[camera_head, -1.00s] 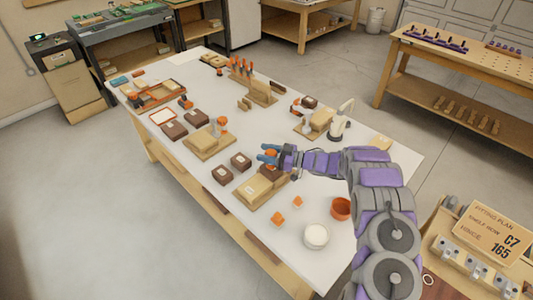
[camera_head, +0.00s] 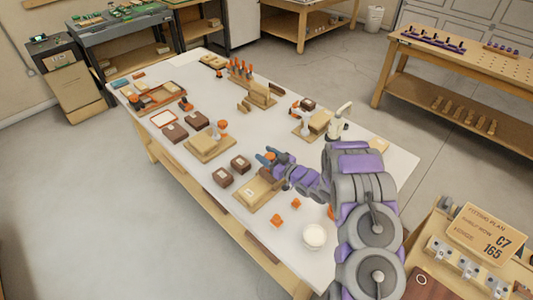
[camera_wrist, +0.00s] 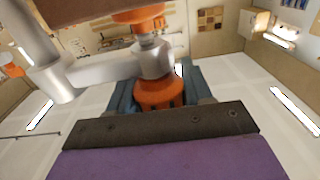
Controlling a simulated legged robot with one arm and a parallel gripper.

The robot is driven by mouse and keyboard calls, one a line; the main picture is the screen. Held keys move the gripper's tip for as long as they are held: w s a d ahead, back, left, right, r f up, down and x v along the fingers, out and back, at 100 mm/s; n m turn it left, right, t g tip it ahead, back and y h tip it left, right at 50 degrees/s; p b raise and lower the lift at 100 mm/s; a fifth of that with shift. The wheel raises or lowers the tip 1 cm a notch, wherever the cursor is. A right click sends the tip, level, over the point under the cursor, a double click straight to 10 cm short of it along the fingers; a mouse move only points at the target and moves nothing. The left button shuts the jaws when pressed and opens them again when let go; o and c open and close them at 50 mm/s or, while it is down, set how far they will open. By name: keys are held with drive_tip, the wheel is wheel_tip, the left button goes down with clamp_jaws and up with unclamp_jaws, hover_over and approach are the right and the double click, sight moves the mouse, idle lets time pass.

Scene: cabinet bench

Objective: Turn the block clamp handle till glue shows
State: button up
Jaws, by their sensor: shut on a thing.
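My gripper (camera_head: 266,158) is at the near block clamp, with its blue-grey fingers over the clamp's handle. In the wrist view the fingers (camera_wrist: 160,90) are shut around the orange handle (camera_wrist: 160,94), which sits below a metal clamp arm (camera_wrist: 105,72). The clamp's pale wooden block (camera_head: 252,191) lies on a wooden base on the white-topped bench. In the head view my gripper and wrist cover the handle and part of the block. I cannot make out glue at the block's joint.
Two dark brown blocks (camera_head: 240,164) lie just left of the clamp. Small orange pieces (camera_head: 277,220) and a white round tub (camera_head: 314,236) stand in front. Another clamp station (camera_head: 210,142) is farther left. The bench (camera_head: 180,97) has some bare surface between these things.

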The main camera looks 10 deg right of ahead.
drive_tip(key=m+t+h+p, duration=0.1)
drive_tip(key=m+t+h, duration=0.1)
drive_tip(key=m+h, duration=0.1)
drive_tip(key=shift+w+m+t+h, duration=0.1)
drive_tip(key=shift+m+t+h, duration=0.3)
drive_tip(key=shift+h, duration=0.5)
drive_tip(key=shift+w+d+m+t+h+p, duration=0.1)
drive_tip(key=shift+d+m+t+h+p, duration=0.15)
drive_tip(key=shift+m+h, duration=0.75)
drive_tip(key=shift+d+m+t+h+p, duration=0.2)
drive_tip(key=shift+m+h, duration=0.3)
drive_tip(key=shift+h, duration=1)
drive_tip(key=o, duration=1)
drive_tip(key=shift+w+f, duration=0.1)
drive_tip(key=shift+w, duration=0.1)
drive_tip(key=shift+s, duration=0.1)
drive_tip(key=shift+s, duration=0.15)
drive_tip(key=shift+s+d+p, duration=0.15)
drive_tip(key=shift+s+p, duration=0.45)
drive_tip(key=shift+s, duration=3)
